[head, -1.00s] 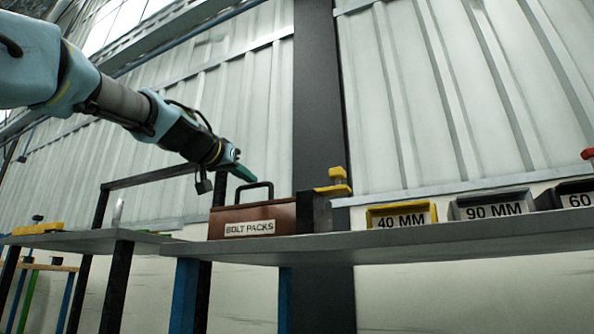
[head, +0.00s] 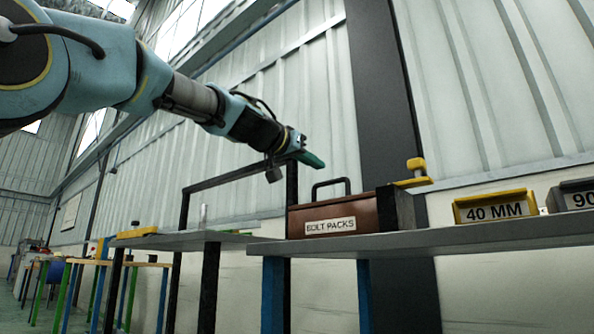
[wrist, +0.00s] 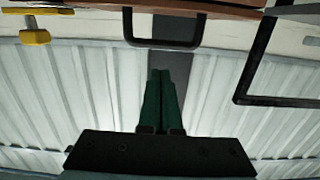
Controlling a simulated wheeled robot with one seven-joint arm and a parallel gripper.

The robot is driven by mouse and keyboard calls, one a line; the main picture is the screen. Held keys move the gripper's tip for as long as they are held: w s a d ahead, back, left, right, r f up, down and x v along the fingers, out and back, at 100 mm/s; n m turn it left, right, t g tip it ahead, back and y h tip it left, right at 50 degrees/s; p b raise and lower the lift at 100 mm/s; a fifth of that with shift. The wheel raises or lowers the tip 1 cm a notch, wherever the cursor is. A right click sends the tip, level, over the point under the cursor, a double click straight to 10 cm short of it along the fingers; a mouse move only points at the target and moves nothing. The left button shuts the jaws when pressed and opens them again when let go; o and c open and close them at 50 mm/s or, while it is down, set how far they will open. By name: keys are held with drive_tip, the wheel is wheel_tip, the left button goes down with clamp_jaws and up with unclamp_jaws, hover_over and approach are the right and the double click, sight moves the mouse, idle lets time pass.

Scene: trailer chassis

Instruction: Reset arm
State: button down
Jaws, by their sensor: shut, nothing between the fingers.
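My arm reaches from the upper left in the head view. My gripper (head: 314,160) has green fingers and hangs in the air above and a little left of the handle of the brown bolt packs box (head: 350,216). In the wrist view my gripper (wrist: 162,78) shows its two green fingers side by side and shut, with nothing between them. The wrist picture is upside down: the box's dark handle (wrist: 164,43) is at its top, apart from the fingertips.
The box stands on a grey shelf (head: 420,243). A yellow clamp-like tool (head: 416,174) is at the box's right. A yellow 40 MM bin (head: 495,207) and a grey bin (head: 572,196) stand further right. A black frame (head: 238,177) rises behind the left table (head: 190,240).

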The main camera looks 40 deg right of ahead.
drive_tip(key=s+a+f+b, duration=0.1)
drive_tip(key=a+f+b, duration=0.1)
drive_tip(key=a, duration=0.4)
drive_tip(key=shift+f+b, duration=0.35)
drive_tip(key=shift+f, duration=0.4)
drive_tip(key=shift+s+a, duration=0.1)
